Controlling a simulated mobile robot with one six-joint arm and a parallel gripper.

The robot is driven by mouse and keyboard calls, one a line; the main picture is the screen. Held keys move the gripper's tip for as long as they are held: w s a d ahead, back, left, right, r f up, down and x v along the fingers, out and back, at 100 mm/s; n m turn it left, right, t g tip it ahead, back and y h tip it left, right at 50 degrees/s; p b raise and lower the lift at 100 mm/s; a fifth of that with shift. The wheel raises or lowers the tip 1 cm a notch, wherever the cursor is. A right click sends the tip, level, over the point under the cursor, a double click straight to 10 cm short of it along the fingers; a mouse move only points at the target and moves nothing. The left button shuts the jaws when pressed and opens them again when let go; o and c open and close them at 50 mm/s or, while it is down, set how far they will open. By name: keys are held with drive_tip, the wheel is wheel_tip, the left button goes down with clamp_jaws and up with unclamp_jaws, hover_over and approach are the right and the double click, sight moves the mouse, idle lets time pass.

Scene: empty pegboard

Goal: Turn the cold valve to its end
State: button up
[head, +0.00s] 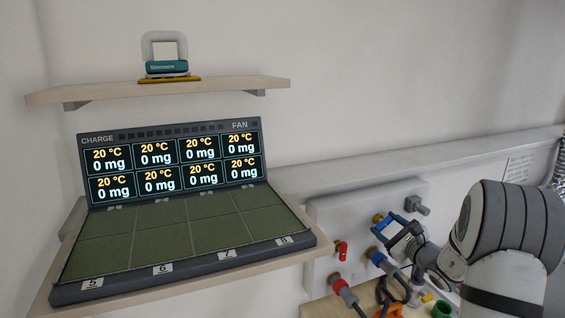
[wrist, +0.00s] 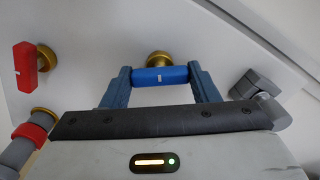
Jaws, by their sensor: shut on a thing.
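My gripper (wrist: 160,82) is shut on the blue handle, one finger at each end. In the head view my gripper (head: 394,230) is at the panel at the lower right, and its fingers and wrist hide much of the handle. The brass of the valve (head: 378,219) shows beside the fingers.
A red valve (wrist: 26,69) is to the left on the same panel (head: 322,225). A red-ringed hose fitting (head: 342,287) and a blue-ringed one (head: 378,256) are below. A grey knob (head: 418,205) is at the right. A display station (head: 180,215) stands on a shelf at the left.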

drive_tip(key=shift+c, duration=0.7)
drive_tip(key=shift+m+p, duration=0.4)
drive_tip(key=shift+m, duration=0.2)
drive_tip(key=shift+m+p, duration=0.7)
drive_tip(key=shift+m, duration=0.7)
drive_tip(key=shift+f, duration=0.1)
drive_tip(key=o, duration=0.7)
drive_tip(key=shift+s, duration=0.1)
